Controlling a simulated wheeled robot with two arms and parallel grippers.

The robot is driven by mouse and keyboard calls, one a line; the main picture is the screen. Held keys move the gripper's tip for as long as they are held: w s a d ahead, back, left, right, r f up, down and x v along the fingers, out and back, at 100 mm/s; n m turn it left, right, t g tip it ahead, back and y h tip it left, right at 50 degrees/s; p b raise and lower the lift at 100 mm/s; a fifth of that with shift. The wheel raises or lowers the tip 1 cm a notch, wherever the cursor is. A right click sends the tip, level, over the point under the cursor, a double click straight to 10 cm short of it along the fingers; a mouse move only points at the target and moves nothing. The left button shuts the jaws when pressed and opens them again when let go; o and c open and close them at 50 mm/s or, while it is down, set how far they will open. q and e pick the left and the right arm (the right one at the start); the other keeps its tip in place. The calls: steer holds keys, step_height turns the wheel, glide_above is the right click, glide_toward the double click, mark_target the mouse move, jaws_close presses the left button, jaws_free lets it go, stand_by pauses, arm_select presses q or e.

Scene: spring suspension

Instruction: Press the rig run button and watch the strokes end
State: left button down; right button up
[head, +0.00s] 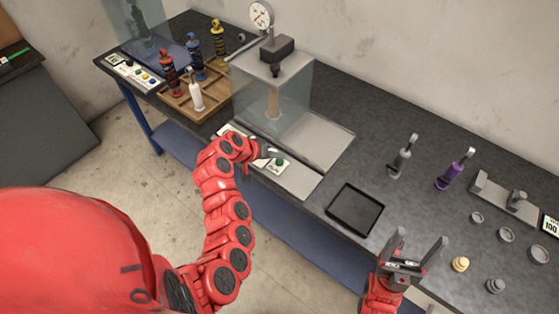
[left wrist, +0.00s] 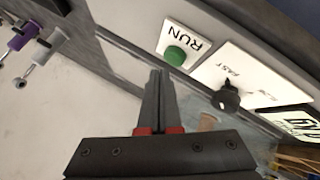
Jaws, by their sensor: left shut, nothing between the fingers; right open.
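The green run button (head: 280,162) sits on a white panel at the front of the rig. In the left wrist view the green button (left wrist: 175,55) is on a plate marked RUN. My left gripper (head: 266,154) is shut and empty, close beside the button in the head view. In the left wrist view its fingertips (left wrist: 160,73) are next to the button; I cannot tell whether they touch. The rig (head: 273,92) has a clear guard around a copper-coloured part, and a dial gauge (head: 261,14) on top. My right gripper (head: 420,240) is open and empty at the bench's front edge.
A black knob (left wrist: 227,97) marked FAST and a display (left wrist: 297,122) are beside the button. A wooden rack (head: 194,100) holds several shock absorbers. A black tray (head: 355,209), grey damper (head: 403,156), purple damper (head: 455,168) and several weights (head: 460,264) are on the right.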

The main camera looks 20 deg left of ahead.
arm_select(q)
steer(key=shift+f, duration=0.1)
stand_by(0.5)
steer(key=shift+f+b, duration=0.35)
steer(key=shift+b, duration=0.35)
